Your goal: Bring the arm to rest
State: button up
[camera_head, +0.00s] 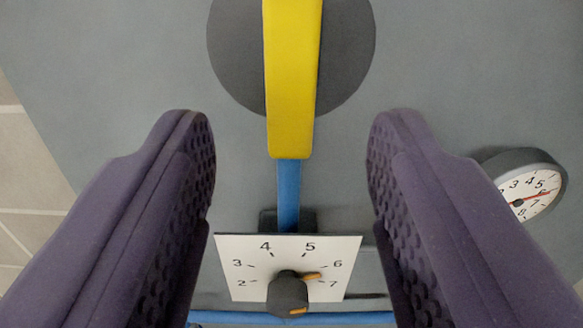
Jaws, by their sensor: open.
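My gripper (290,150) is open, with one purple finger on the left and one on the right of the picture. Nothing is held between the textured finger pads. A yellow lever handle (292,80) on a blue shaft (288,195) shows in the gap between the fingers, apart from both in the picture. How far the fingertips are from the lever in depth is hard to tell.
Below the lever is a white dial plate (235,272) with numbers and a black knob (288,293) with orange marks. A round gauge (526,185) with a red needle sits at the right, partly behind the right finger. A dark disc (345,60) lies behind the handle on the grey panel (130,60).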

jog(key=shift+s, duration=0.35)
jog(key=s+r+g+b, duration=0.2)
jog(key=s+r+b, duration=0.4)
jog(key=b, duration=0.3)
jog(key=shift+s+r+g+b, duration=0.3)
jog(key=shift+s+r, duration=0.1)
jog(key=shift+s, duration=0.15)
